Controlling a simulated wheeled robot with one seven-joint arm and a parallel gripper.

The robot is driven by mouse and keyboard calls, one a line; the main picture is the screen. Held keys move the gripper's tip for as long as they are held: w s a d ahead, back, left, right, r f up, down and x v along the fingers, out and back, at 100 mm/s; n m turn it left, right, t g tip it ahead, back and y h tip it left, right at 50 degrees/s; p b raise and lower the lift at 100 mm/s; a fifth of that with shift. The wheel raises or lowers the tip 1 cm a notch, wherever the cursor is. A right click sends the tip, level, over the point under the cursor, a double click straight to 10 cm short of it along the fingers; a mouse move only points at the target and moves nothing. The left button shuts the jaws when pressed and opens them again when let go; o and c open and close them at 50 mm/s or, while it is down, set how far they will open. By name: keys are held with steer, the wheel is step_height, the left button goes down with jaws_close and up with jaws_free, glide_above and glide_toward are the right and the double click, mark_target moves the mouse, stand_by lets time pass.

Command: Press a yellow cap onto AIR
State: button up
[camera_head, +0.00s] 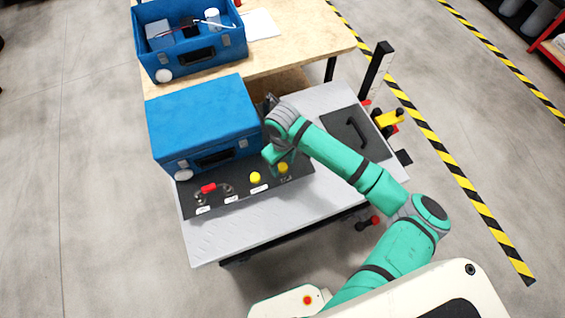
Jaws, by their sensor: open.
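A dark panel (236,191) lies on the grey metal bench top, with a row of ports and small white labels. One yellow cap (255,178) sits on the panel, right of the middle. A second yellow cap (283,168) is further right, at the tip of my gripper (281,163). My gripper is open and points down over the panel's right end. I cannot tell whether its fingers are around this cap or just behind it. The labels are too small to read, so I cannot tell which port is AIR.
A red cap (208,188) is on the left of the panel beside bare metal fittings. A closed blue case (205,115) stands right behind the panel. An open blue case (190,62) with items stands on the wooden table. A dark plate with a handle (355,135) lies right.

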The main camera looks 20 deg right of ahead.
step_height(320, 180, up, 11)
stand_by(0.6)
steer(key=shift+f, duration=0.1)
